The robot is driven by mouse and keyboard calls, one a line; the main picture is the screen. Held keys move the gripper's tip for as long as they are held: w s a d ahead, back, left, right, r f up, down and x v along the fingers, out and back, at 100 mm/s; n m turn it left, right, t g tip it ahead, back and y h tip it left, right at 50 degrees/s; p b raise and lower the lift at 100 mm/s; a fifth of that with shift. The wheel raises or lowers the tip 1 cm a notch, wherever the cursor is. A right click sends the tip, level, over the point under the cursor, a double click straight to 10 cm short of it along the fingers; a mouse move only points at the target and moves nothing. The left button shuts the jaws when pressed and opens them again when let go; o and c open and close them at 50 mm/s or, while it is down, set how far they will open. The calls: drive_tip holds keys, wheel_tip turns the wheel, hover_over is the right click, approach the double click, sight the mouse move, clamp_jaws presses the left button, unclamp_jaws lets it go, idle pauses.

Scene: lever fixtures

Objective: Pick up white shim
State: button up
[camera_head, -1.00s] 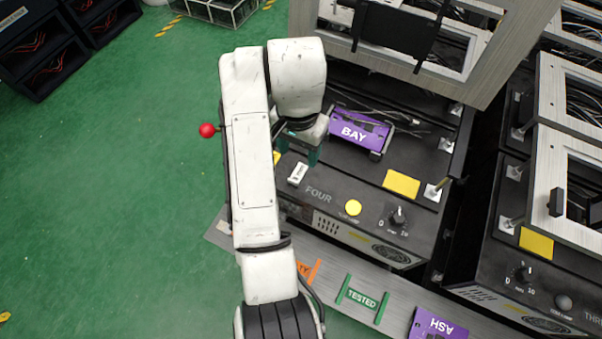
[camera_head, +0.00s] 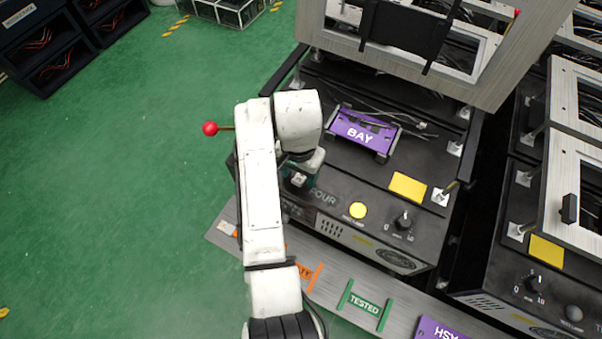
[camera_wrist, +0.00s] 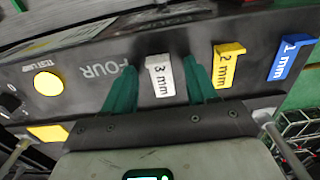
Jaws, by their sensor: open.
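The white shim (camera_wrist: 161,76), marked "3 mm", lies on the black top of the unit labelled FOUR. In the wrist view it sits between the two green fingers of my gripper (camera_wrist: 162,82), with a gap on each side. My gripper is open and holds nothing. In the head view the white shim (camera_head: 298,180) shows as a small pale patch beside my green gripper (camera_head: 302,172), partly covered by my arm. I cannot tell how far above the surface the fingertips are.
A yellow shim (camera_wrist: 229,65) marked "2 mm" and a blue shim (camera_wrist: 291,57) marked "1 mm" lie right of the white one. A purple BAY part (camera_head: 362,133) lies behind. A raised frame (camera_head: 480,85) stands at the back.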

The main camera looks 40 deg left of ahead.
sight(298, 179)
clamp_jaws()
idle(0.5)
drive_tip(key=shift+r, duration=0.5)
wheel_tip(298, 179, up, 2)
drive_tip(key=shift+s+r, duration=0.1)
drive_tip(key=shift+r, duration=0.1)
drive_tip(key=s+r+p, duration=0.9)
drive_tip(key=s, duration=0.4)
drive_tip(key=shift+s+a+r, duration=0.2)
drive_tip(key=shift+s+r, duration=0.1)
drive_tip(key=shift+s, duration=0.1)
